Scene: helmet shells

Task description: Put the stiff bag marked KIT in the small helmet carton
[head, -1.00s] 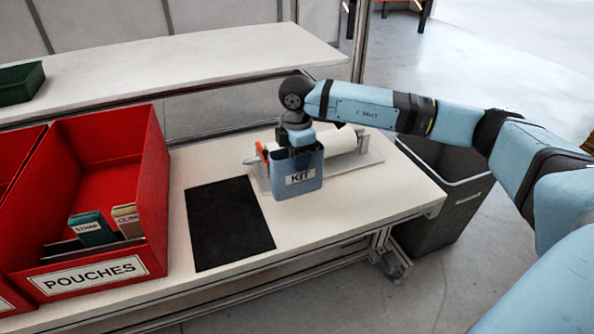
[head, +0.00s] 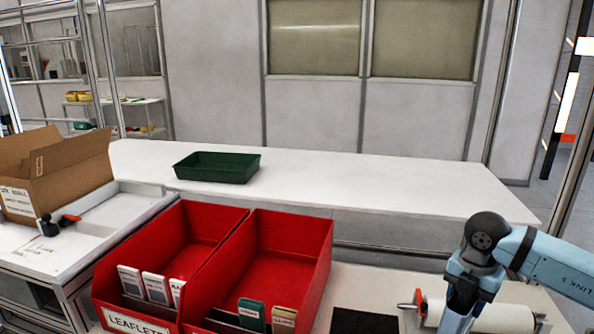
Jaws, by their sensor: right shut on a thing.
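A brown cardboard carton (head: 62,178) stands open on the white bench at the far left, its flaps raised. It has a white label whose small print I cannot read surely. My right gripper (head: 458,312) is at the bottom right, near the white roll, far from the carton. It is shut on the stiff blue-grey bag marked KIT, which showed in its jaws a second ago. Now the KIT mark does not show, and the bag is mostly or wholly below the picture edge. My left gripper is not in view.
Two red bins, a leaflets bin (head: 145,265) and a pouches bin (head: 285,258), stand between my right gripper and the carton. A green tray (head: 217,167) is on the rear table (head: 380,185). A black mat (head: 365,322) lies left of the white roll (head: 505,318).

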